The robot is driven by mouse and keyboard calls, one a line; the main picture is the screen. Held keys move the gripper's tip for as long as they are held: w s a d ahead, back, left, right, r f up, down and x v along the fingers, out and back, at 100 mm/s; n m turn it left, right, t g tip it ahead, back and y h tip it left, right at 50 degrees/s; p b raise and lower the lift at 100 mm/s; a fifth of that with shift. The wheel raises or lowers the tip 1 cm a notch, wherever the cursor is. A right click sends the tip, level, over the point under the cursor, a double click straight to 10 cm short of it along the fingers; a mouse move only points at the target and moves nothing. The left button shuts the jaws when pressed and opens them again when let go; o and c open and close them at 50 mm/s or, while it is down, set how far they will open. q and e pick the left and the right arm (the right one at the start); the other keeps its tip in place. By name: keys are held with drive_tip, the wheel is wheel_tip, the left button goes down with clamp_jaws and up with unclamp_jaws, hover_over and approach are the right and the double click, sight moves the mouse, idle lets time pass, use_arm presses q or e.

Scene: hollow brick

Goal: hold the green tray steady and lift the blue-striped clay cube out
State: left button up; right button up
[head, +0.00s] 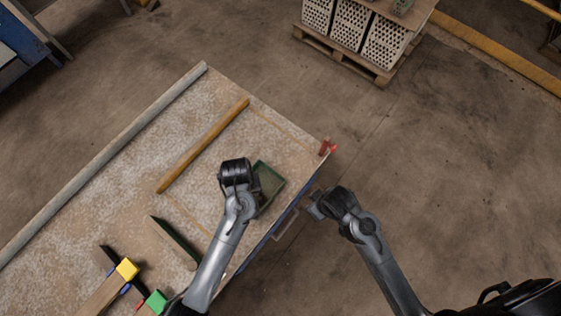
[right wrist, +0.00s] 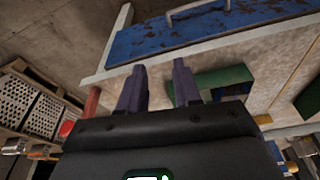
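The green tray (head: 276,181) lies near the right edge of the speckled table, partly covered by my left arm. Part of its green wall also shows in the right wrist view (right wrist: 222,78). I cannot make out the blue-striped clay cube in either view. My left gripper (head: 236,172) is over the tray's left side; its dark wrist hides the fingers from above. My right gripper (head: 314,206) is just off the table's right edge, apart from the tray. In the right wrist view its two fingers (right wrist: 158,78) stand apart with nothing between them.
The table (head: 130,190) carries a wooden bar (head: 203,145), a dark green-edged board (head: 174,242), and yellow-ended (head: 127,269) and green-ended (head: 155,301) tools. A red object (head: 325,147) sits at the corner. A pallet of hollow bricks (head: 350,35) stands away on open floor.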

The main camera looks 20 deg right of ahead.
drive_tip(key=shift+n+t+y, duration=0.6)
drive_tip(key=shift+n+y, duration=0.1)
drive_tip(key=shift+n, duration=0.1)
drive_tip(key=w+a, duration=0.2)
drive_tip(key=w, duration=0.3)
drive_tip(key=w+a+r, duration=0.1)
drive_tip(key=w+a, duration=0.2)
drive_tip(key=w, duration=0.1)
drive_tip(key=w+a, duration=0.2)
drive_tip(key=w, duration=0.3)
drive_tip(key=shift+w+a+r, duration=0.15)
drive_tip(key=shift+w+r, duration=0.2)
drive_tip(key=shift+r, duration=0.05)
drive_tip(key=x, duration=1)
clamp_jaws()
